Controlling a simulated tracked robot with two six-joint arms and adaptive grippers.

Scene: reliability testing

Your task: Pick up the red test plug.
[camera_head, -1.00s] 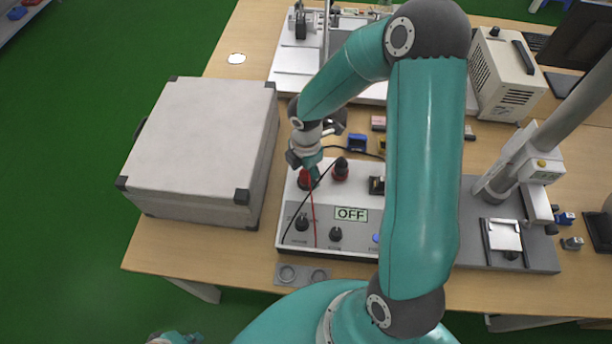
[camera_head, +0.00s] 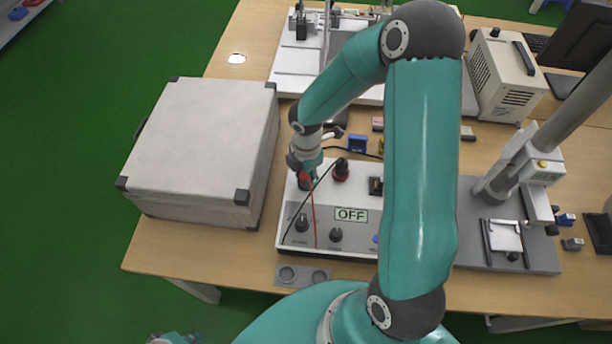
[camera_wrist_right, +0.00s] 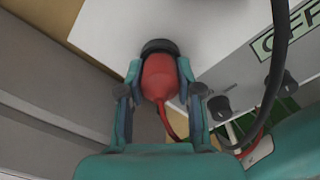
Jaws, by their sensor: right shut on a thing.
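The red test plug (camera_wrist_right: 158,76) is between the two fingers of my right gripper (camera_wrist_right: 160,88) in the right wrist view, with a red lead running from it. A black round part (camera_wrist_right: 160,46) sits at its far end; I cannot tell whether it belongs to the plug or a socket. In the head view the right gripper (camera_head: 304,173) points down over the back left of the white and grey test box (camera_head: 325,212), and a little red shows below it. My left gripper (camera_head: 175,338) is only partly in view at the bottom edge; its fingers are unclear.
A black plug on a red base (camera_head: 341,169) stands close right of the gripper, with a black lead. The box's display (camera_head: 351,215) reads OFF. A large grey case (camera_head: 200,140) stands left, and a grey stand (camera_head: 510,230) right.

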